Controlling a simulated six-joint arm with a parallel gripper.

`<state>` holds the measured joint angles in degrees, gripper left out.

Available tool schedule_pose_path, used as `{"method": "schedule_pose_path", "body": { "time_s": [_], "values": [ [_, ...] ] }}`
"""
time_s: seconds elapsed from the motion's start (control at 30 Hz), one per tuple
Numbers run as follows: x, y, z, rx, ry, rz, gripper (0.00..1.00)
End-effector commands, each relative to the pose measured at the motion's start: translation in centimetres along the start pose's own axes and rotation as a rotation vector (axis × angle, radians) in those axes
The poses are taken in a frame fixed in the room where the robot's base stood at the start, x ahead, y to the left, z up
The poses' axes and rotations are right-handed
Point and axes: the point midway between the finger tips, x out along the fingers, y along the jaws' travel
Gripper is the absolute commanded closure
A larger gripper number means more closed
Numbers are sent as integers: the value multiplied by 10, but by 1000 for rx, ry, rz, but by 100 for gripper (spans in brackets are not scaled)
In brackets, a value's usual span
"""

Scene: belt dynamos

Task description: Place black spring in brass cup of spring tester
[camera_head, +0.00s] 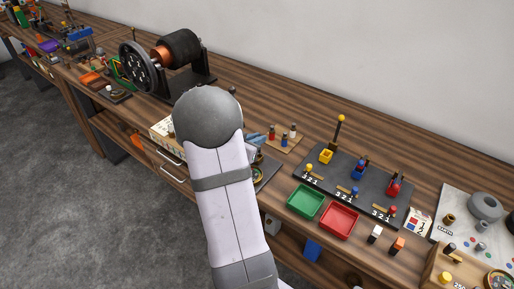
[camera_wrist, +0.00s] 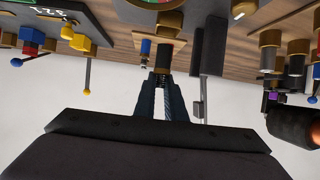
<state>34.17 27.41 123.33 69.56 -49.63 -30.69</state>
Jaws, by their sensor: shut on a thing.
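My gripper (camera_wrist: 162,100) shows at the bottom middle of the wrist view, with its dark fingers shut on a small dark coiled piece, the black spring (camera_wrist: 161,78). The spring shows at the fingertips, in front of a small wooden board (camera_wrist: 170,50). A brass cup-like part (camera_wrist: 168,21) shows beyond the board, close to a round dial (camera_wrist: 160,3) at the top edge. These look like the spring tester, though only part is visible. In the head view my arm hides the gripper and spring; part of a round dial (camera_head: 257,177) shows beside the arm.
A dark upright plate (camera_wrist: 209,45) stands right of the fingers in the wrist view. In the head view, a small board with coloured pegs (camera_head: 284,138), a black panel with levers (camera_head: 350,187), green (camera_head: 305,201) and red (camera_head: 340,219) trays lie right of my arm. A dynamo (camera_head: 180,52) stands left.

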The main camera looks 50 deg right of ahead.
Motion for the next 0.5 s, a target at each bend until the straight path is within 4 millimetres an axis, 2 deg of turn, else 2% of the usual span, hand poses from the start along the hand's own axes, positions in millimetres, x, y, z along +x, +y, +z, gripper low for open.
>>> {"method": "schedule_pose_path", "body": {
  "time_s": [0.3, 0.5],
  "values": [
    [13, 0, 28, -4, -1, 1, 100],
    [16, 0, 33, 0, 1, -1, 100]
  ]
}}
